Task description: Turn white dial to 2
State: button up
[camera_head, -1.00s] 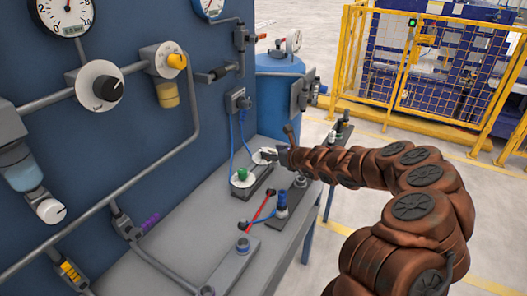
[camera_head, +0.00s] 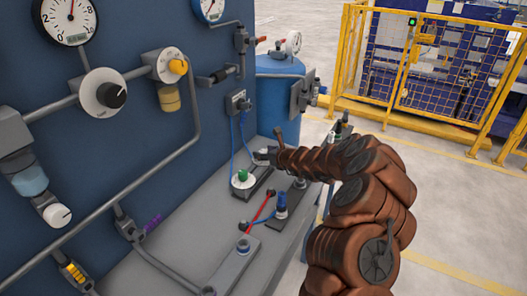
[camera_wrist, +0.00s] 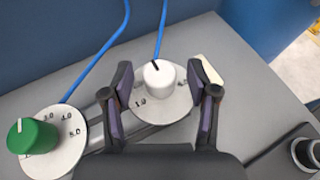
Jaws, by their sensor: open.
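In the wrist view, the white dial (camera_wrist: 159,80) is a white knob with a dark pointer mark at its upper left edge. It sits on a round pale scale plate (camera_wrist: 172,112), where "1.0" is readable at the lower left. Other numbers on this plate are hidden or too small to read. My gripper (camera_wrist: 163,88) is open, with one dark finger on each side of the knob and gaps between. In the head view my gripper (camera_head: 266,157) is over the dial's place on the grey bench and covers the knob.
A green dial (camera_wrist: 32,136) on its own scale plate is just left, also seen in the head view (camera_head: 243,175). Blue cables rise behind. A dark round fitting (camera_wrist: 306,152) is at right. A blue valve (camera_head: 281,202) and red-handled lever (camera_head: 262,207) stand nearer on the bench (camera_head: 190,230).

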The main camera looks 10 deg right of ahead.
jog(key=shift+w+a+f, duration=0.2)
jog(key=shift+w+f, duration=0.05)
jog(key=shift+w, duration=0.15)
jog(key=shift+c, duration=0.2)
grip_shut()
dwell(0.3)
